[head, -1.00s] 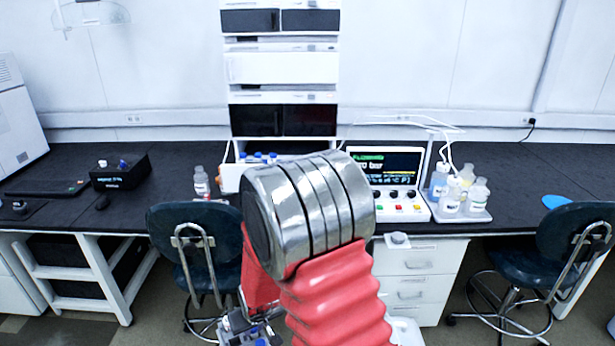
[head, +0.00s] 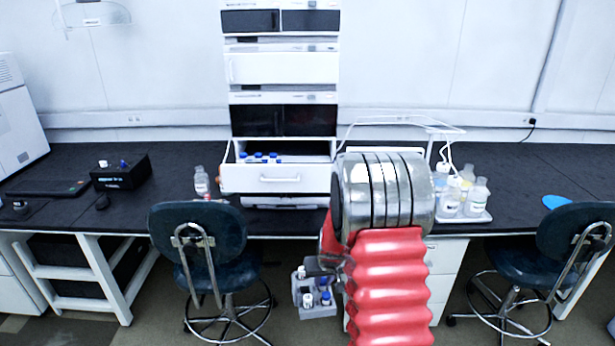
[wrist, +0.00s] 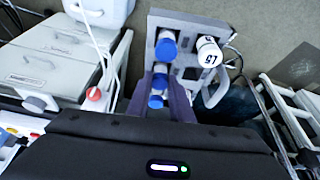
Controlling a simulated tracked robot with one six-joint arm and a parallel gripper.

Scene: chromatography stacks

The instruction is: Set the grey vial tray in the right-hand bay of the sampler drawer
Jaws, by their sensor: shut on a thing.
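The grey vial tray (head: 319,312) hangs in the air in front of the bench, below the worktop in the head view. It carries blue-capped and white-capped vials. My gripper (head: 326,270) is shut on it, though my arm partly hides the grip there. In the wrist view the tray (wrist: 197,24) sits between the fingers of my gripper (wrist: 160,103). The white sampler drawer (head: 260,180) stands open at the bottom of the instrument stack. Several blue-capped vials stand in its left part. The right part shows no vials, but its floor is hard to see.
Stools stand left (head: 198,240) and right (head: 575,235) of my arm. A bottle (head: 201,181) stands left of the drawer. A tray of bottles (head: 470,216) is at right on the bench. White drawers under the bench are partly behind my arm.

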